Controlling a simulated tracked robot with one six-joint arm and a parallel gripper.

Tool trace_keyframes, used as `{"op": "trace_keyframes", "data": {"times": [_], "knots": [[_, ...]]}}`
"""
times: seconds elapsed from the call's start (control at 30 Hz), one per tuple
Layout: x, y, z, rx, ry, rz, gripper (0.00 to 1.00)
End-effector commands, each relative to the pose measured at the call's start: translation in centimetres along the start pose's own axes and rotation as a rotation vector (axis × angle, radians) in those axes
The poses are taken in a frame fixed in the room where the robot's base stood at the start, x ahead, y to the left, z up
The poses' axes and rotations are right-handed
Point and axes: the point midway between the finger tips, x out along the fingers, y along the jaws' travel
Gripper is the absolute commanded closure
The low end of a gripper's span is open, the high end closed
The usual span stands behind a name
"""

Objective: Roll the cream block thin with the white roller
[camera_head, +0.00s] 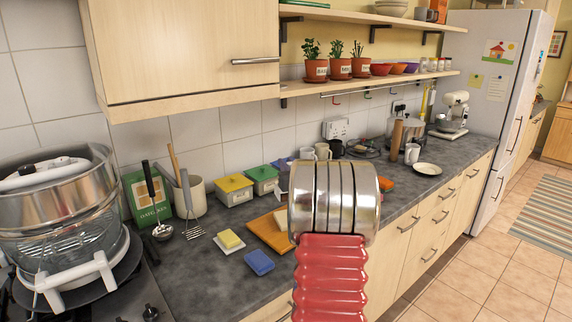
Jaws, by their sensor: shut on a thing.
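The cream block (281,219) lies on an orange-brown board (262,235) on the dark counter. My silver and red arm stands in front and hides the right part of both. I cannot make out the white roller; it may be behind the arm or outside the picture. My gripper's fingers do not show in the head view, so I cannot see what they hold.
Left of the board are a yellow block (229,239) on a white dish, a blue sponge (259,262) and a utensil crock (192,197). A large steel pot (50,205) stands far left. Mugs and a white plate (427,169) stand farther right. A shelf (370,80) runs above.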

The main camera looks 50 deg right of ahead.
Motion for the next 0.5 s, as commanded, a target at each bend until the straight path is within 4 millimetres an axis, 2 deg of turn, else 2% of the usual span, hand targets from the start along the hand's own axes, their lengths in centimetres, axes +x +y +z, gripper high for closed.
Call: {"op": "trace_keyframes", "data": {"times": [0.27, 0.5], "knots": [[0.0, 0.1, 0.3, 0.0, 0.0, 0.001, 1.0], [0.0, 0.2, 2.3, 0.002, -0.002, 0.002, 1.0]]}}
